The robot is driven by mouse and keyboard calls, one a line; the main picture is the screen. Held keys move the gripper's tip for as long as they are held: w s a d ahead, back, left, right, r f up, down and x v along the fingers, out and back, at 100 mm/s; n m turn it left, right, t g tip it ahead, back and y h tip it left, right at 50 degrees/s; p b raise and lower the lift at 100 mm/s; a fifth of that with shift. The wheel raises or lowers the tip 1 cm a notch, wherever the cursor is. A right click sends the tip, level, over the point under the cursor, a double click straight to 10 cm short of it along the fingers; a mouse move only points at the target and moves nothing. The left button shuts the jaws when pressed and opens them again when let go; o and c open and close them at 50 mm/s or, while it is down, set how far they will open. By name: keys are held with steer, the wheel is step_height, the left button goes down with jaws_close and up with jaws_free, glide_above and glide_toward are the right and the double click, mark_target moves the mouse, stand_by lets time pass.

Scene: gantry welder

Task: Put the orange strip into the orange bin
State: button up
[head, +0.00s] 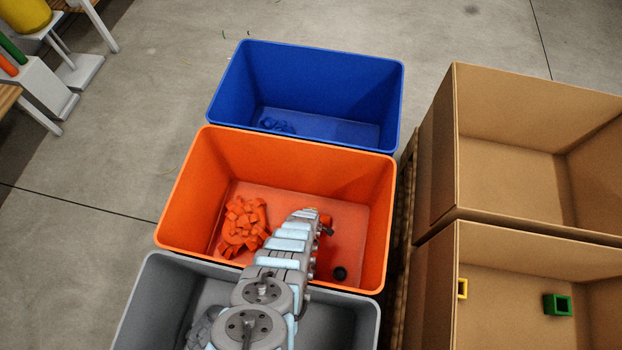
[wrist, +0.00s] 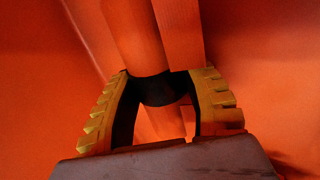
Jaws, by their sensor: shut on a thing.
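The orange bin (head: 190,185) stands in the middle of the row in the head view, and my arm reaches down into it. My gripper (wrist: 160,88) has yellow ribbed fingers in the wrist view. It is shut on a long orange piece, which I take for the orange strip (wrist: 138,40); a dark band crosses it between the fingers. Orange surfaces fill the wrist view around it. In the head view a bit of orange shows beside the arm's end over the bin; the fingers are mostly hidden by the arm.
Cardboard boxes (head: 437,150) stand at right, one with a green block (head: 558,304).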

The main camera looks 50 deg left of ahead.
steer(key=o, duration=1.2)
steer(key=p+v, duration=0.4)
steer(key=shift+w+a, duration=0.1)
steer(key=shift+w, duration=0.1)
steer(key=shift+s+d+r+p, duration=0.2)
steer(key=shift+s+r+p, duration=0.05)
steer(key=shift+r+p, duration=0.3)
steer(key=p+v, duration=0.3)
steer(key=v, duration=0.4)
steer(key=shift+s, duration=0.1)
